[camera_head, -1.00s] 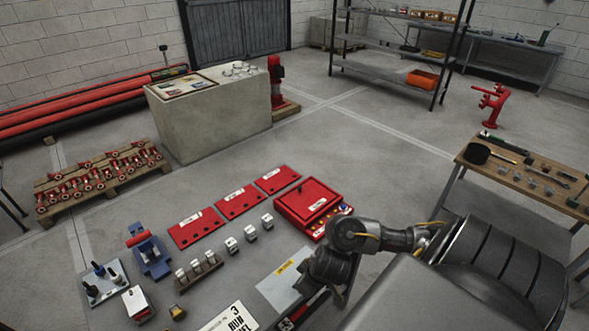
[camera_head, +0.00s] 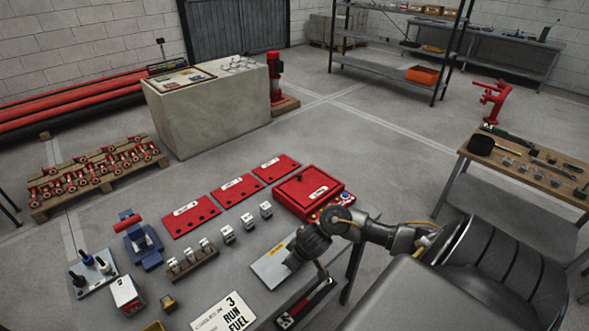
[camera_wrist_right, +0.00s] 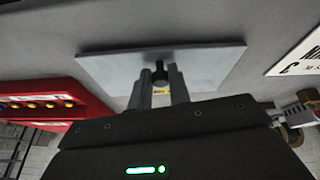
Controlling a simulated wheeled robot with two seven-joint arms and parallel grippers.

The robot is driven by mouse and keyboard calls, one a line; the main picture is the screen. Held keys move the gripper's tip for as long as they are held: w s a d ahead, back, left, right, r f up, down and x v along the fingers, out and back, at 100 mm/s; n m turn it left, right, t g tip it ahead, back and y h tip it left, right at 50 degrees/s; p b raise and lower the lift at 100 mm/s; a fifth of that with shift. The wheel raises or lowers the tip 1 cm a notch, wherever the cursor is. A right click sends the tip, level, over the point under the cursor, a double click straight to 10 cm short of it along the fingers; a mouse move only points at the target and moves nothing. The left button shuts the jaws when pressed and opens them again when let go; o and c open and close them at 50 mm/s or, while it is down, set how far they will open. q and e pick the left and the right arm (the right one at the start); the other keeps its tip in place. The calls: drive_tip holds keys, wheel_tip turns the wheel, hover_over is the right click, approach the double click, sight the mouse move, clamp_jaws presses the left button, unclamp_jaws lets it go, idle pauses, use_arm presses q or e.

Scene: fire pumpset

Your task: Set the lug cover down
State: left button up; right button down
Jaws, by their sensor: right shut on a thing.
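The lug cover looks to be a flat grey plate with a yellow label (camera_head: 266,272), at the front middle of the grey table in the head view. In the right wrist view the plate (camera_wrist_right: 215,62) spans the upper middle, with a small dark knob between the fingers. My right gripper (camera_wrist_right: 160,82) is shut on that knob. In the head view my right wrist covers the plate's right part and hides the fingertips. I cannot tell whether the plate touches the table. My left gripper is not in view.
A red box (camera_head: 300,196) stands behind the plate. Red panels (camera_head: 237,189) and small grey-white blocks (camera_head: 228,235) are at its left. A red-and-black item (camera_head: 305,304) is near the front edge.

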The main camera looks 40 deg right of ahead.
drive_tip(key=shift+f, duration=0.25)
drive_tip(key=c, duration=1.3)
unclamp_jaws()
drive_tip(key=p+v, duration=0.6)
drive_tip(key=v, duration=0.6)
